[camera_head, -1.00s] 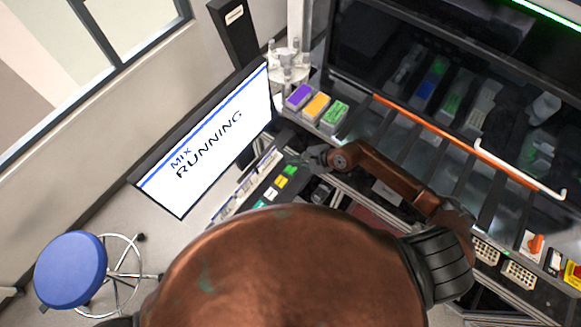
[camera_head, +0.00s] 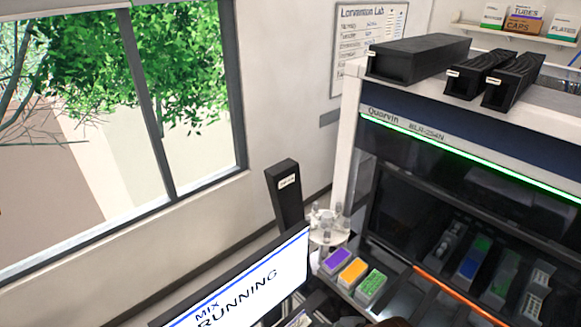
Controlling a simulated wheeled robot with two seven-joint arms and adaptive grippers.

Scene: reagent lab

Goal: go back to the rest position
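Neither of my grippers shows in the head view now. Only a small brown piece of my arm shows at the bottom edge, right of the middle. I cannot see what either gripper holds or how it stands.
A monitor (camera_head: 245,290) reading "MIX RUNNING" stands at the bottom. Purple (camera_head: 336,260), orange (camera_head: 352,271) and green (camera_head: 371,284) boxes sit at the front of the large lab machine (camera_head: 460,150). An orange bar (camera_head: 450,290) runs along its opening. A window (camera_head: 110,110) is at left.

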